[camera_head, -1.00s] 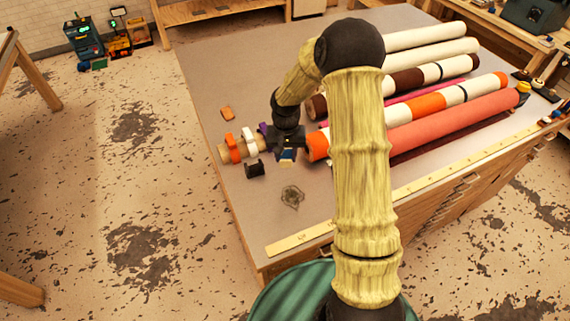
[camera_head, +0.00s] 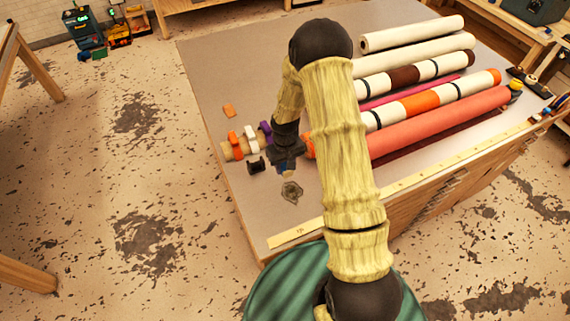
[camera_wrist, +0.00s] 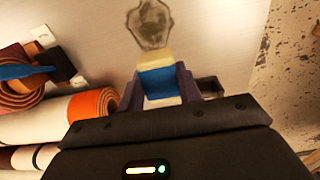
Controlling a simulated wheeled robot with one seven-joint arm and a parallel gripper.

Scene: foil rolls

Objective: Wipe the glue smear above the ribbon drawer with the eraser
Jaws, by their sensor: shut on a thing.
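The glue smear (camera_head: 291,192) is a dark, roundish stain on the grey table top (camera_head: 215,75), close to the front left. It also shows at the top of the wrist view (camera_wrist: 151,22). My gripper (camera_head: 288,168) is shut on the eraser, a cream block with a blue sleeve (camera_wrist: 157,83). The fingers grip the eraser from both sides, and its cream end points toward the smear. In the wrist view the eraser's tip lies just short of the smear. I cannot tell whether the eraser touches the table. The ribbon drawer is not clearly identifiable.
Several rolls, including a coral one (camera_head: 440,123), lie right of my arm. A wooden rod with orange and white clips (camera_head: 236,147), a black piece (camera_head: 256,165) and an orange block (camera_head: 229,110) lie to the left. A yellow ruler (camera_head: 400,184) runs along the front edge.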

